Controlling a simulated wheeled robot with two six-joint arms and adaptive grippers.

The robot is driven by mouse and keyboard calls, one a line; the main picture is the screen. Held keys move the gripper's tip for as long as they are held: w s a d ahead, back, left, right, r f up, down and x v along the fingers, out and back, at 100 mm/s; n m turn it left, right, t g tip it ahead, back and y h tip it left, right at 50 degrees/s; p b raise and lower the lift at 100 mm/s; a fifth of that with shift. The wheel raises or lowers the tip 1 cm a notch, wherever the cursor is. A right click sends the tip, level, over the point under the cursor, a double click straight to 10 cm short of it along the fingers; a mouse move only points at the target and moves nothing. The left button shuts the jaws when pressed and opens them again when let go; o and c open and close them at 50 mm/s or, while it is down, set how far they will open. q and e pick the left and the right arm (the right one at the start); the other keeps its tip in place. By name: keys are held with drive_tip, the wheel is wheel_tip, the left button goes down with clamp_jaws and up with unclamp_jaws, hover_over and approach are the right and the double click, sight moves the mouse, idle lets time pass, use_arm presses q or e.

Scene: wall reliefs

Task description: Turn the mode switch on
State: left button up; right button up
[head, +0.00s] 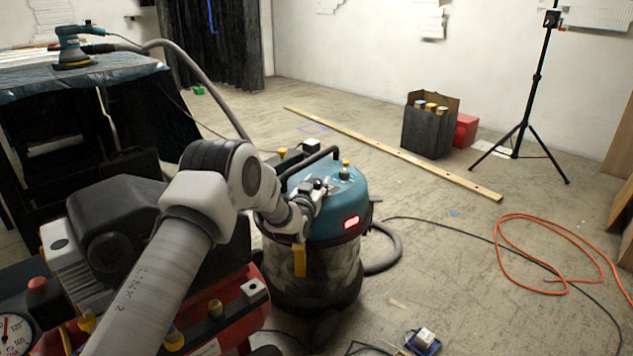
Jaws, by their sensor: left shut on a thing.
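A teal and dark vacuum (350,196) stands on the floor in the middle of the head view, with a black handle on its lid and a red lit patch (351,222) on its front. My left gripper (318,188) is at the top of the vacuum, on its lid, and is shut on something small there. The gripper and wrist hide most of what it grips, so I cannot tell the mode switch or its position apart. My right gripper is not in view.
A red compressor (225,311) stands close at the lower left, under my left arm. An orange cable (508,254) lies on the right floor. A tripod (530,110) and dark box (428,132) stand behind.

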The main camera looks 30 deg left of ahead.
sight(323, 207)
use_arm(q)
drive_tip(key=n+y+p, duration=0.1)
drive_tip(key=y, duration=0.1)
drive_tip(key=n+g+y, duration=0.1)
drive_tip(key=y, duration=0.1)
drive_tip(key=shift+d+r+n+p, duration=0.1)
drive_tip(key=shift+r+n+p, duration=0.05)
drive_tip(key=shift+n+p, duration=0.2)
drive_tip(key=shift+n+g+y+p, duration=0.45)
drive_tip(key=shift+n+g+y, duration=0.4)
drive_tip(key=shift+y, duration=0.65)
drive_tip(key=o, duration=1.2)
drive_tip(key=shift+c, duration=0.2)
drive_tip(key=shift+s, duration=0.1)
drive_tip(key=v, duration=1.1)
drive_tip(key=shift+s+d, duration=0.15)
drive_tip(key=shift+s, duration=0.2)
